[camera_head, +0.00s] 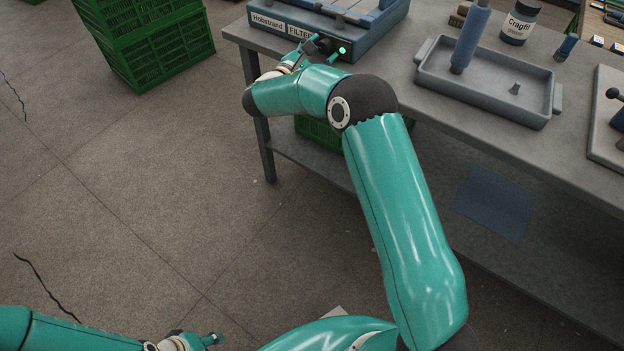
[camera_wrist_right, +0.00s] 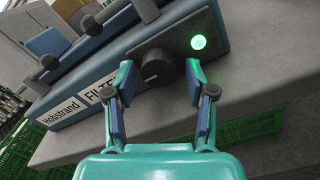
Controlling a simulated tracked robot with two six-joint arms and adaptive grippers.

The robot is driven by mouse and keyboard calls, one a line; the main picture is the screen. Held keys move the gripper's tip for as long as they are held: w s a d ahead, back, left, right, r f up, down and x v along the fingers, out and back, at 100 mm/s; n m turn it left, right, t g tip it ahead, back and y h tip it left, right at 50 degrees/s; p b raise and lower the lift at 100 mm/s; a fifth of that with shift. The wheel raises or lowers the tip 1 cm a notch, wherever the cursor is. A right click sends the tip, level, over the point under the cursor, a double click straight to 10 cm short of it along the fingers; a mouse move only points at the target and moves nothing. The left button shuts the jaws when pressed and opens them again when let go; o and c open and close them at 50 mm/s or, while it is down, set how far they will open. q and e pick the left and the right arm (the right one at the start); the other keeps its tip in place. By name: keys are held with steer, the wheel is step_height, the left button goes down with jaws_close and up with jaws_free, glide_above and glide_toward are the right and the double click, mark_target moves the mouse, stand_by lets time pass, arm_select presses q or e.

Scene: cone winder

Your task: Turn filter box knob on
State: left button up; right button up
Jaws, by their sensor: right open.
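The filter box (camera_head: 368,38), a blue-grey case labelled "Hobstrand" and "FILTER", stands at the left end of the workbench. Its dark round knob (camera_wrist_right: 157,66) sits on a dark front panel in the right wrist view, and a green light (camera_wrist_right: 198,42) glows to its right. My right gripper (camera_wrist_right: 160,88) is open, with one finger on either side of the knob; I cannot tell whether either finger touches it. In the head view my right gripper (camera_head: 318,52) is at the box's front and partly covers the knob. My left gripper (camera_head: 205,342) is at the bottom left, partly cut off, away from the box.
The grey workbench (camera_head: 430,110) carries a grey tray (camera_head: 490,88) with a blue spool-like cylinder (camera_head: 470,40), and a dark jar (camera_head: 520,22). Green crates (camera_head: 160,50) are stacked on the floor at left. The floor in front is open.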

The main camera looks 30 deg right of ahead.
steer(key=n+p, duration=0.2)
steer(key=p, duration=0.2)
steer(key=n+p, duration=0.3)
steer(key=p, duration=0.1)
steer(key=r+n+p, duration=0.1)
steer(key=n+p, duration=0.1)
steer(key=p, duration=0.2)
steer(key=shift+s+a+f+n+b, duration=0.3)
steer(key=shift+a+f+b, duration=0.15)
steer(key=shift+a, duration=0.3)
steer(key=b+v, duration=0.2)
steer(key=v, duration=1.3)
steer(key=s+f+m+g+y+b, duration=0.1)
steer(key=s+f+g+y, duration=0.1)
steer(key=s+f, duration=0.2)
steer(key=s+f+m+g+y+b, duration=0.1)
steer(key=s+f, duration=0.4)
steer(key=f, duration=0.6)
steer(key=s+f+m+g+y+b, duration=0.1)
steer(key=s+f+g+y, duration=0.2)
steer(key=f, duration=0.5)
steer(key=shift+s+g+y, duration=0.4)
steer(key=shift+s+y, duration=0.5)
steer(key=shift+s, duration=0.15)
steer(key=shift+f, duration=0.15)
